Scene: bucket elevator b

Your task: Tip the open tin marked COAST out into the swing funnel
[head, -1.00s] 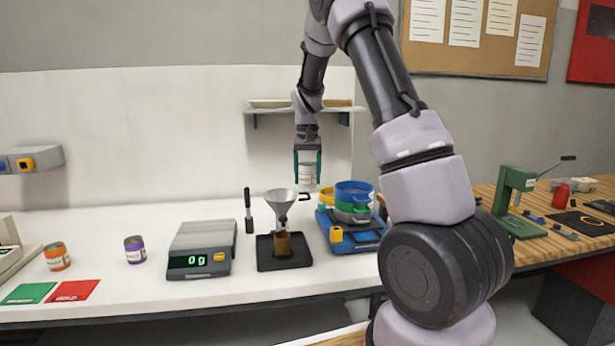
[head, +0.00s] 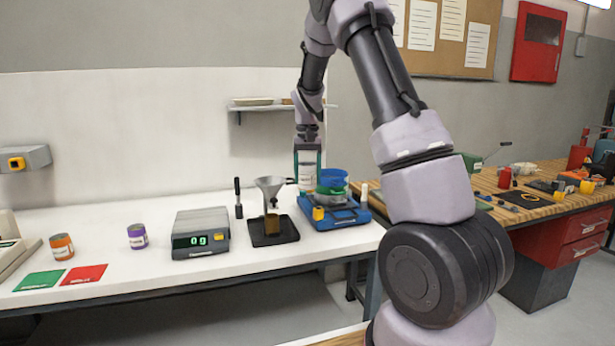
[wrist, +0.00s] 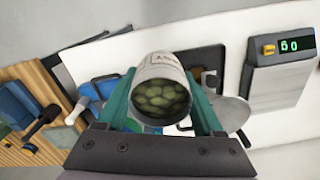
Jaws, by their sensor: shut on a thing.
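My gripper (head: 307,184) is shut on a pale open tin (head: 307,176) and holds it in the air, roughly upright. In the wrist view the tin (wrist: 162,98) sits between the fingers, its open mouth showing greenish bean-like pieces inside. Its label is only partly seen and I cannot read COAST on it. The metal swing funnel (head: 270,186) stands on its post over a black tray, left of my gripper in the head view. In the wrist view the funnel (wrist: 232,114) is partly hidden by a finger, just right of the tin.
A blue machine (head: 335,216) with stacked sieves (head: 332,180) stands right of the funnel, close to the tin in the picture. A scale (head: 200,234) reading 0 is left of the black tray (head: 272,238). Purple (head: 137,237) and orange (head: 62,247) tins stand farther left. A shelf hangs behind.

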